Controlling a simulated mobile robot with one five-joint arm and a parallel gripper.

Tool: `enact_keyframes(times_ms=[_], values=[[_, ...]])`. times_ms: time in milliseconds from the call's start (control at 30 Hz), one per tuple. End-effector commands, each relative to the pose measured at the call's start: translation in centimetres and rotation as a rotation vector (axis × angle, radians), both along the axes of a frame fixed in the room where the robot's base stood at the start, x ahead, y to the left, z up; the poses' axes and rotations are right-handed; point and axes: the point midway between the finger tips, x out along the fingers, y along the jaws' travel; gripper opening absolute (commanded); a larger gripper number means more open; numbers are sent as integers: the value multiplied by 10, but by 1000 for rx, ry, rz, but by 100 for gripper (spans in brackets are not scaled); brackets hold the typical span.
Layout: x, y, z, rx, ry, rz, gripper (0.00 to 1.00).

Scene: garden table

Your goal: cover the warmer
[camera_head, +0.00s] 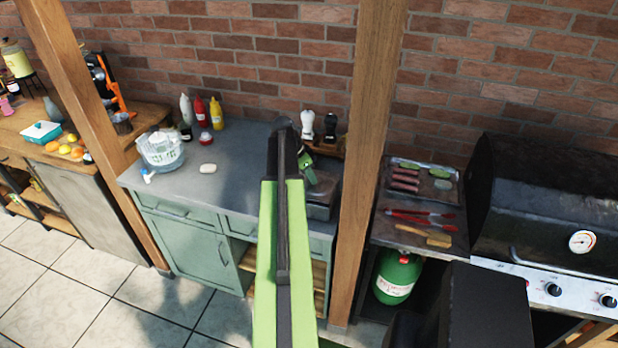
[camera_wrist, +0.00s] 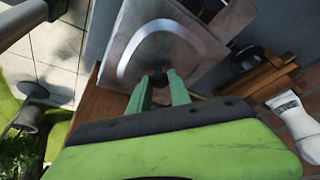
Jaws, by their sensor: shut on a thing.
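My gripper (camera_wrist: 165,90) has its two green fingers closed on the black knob of a square metal lid (camera_wrist: 128,75). The lid has a bright curved streak and looks tilted in the wrist view. In the head view my arm hides most of the gripper (camera_head: 308,172) and the lid. The grey metal warmer (camera_head: 320,211) stands on the right end of the grey counter, just below and beside the gripper. Its top is largely hidden, and I cannot tell whether the lid touches it.
A wooden rack (camera_wrist: 262,92) and a white shaker (camera_wrist: 298,128) stand close to the lid. A wooden post (camera_head: 362,160) rises right of the warmer. The middle counter is clear.

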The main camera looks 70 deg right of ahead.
Motion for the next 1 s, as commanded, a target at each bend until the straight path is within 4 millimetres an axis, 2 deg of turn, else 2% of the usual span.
enact_keyframes(times_ms=[1000], values=[[1, 0, -16, 0, 0, 2, 0]])
